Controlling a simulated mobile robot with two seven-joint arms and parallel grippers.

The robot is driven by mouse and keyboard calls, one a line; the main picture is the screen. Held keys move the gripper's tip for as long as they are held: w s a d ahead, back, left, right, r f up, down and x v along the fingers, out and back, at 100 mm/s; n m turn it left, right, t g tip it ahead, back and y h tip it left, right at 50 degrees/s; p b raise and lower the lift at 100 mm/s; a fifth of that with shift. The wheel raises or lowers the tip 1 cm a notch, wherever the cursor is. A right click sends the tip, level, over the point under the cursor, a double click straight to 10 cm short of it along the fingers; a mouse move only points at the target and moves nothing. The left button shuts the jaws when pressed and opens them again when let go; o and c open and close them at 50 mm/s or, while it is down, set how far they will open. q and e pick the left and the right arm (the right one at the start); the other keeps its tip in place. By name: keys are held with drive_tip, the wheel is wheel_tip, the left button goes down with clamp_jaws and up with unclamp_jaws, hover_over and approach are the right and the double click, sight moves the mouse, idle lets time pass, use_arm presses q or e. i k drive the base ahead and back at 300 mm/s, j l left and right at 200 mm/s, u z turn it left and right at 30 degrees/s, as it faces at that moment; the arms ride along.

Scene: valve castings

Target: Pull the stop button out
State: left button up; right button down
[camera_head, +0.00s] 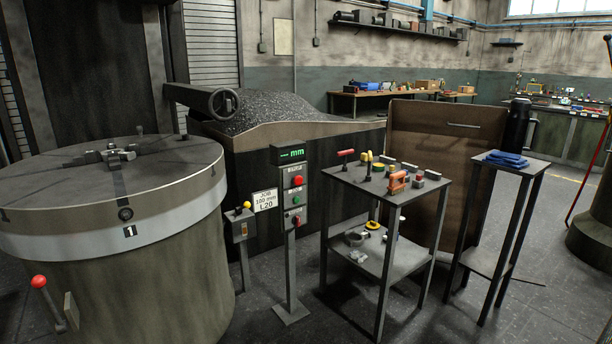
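A control post (289,239) stands on the floor near the middle of the head view, with a display reading "mm" on top. Its panel carries a red round button (298,180) at the top, a green button (296,200) below it and a smaller dark red control (297,219) lowest. I cannot tell which red one is the stop button, nor whether either is pressed in or out. Neither of my grippers is in view.
A large round machine table (107,234) fills the left, with a red-knobbed lever (39,282). A small box with a yellow knob (243,207) stands left of the post. A tool stand (404,195) is at its right. Floor before the post is clear.

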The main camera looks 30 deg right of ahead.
sight(297, 181)
drive_tip(key=i+l+z, duration=0.35)
drive_tip(key=i, duration=0.15)
drive_tip(key=i+z, duration=0.75)
drive_tip(key=i, duration=0.25)
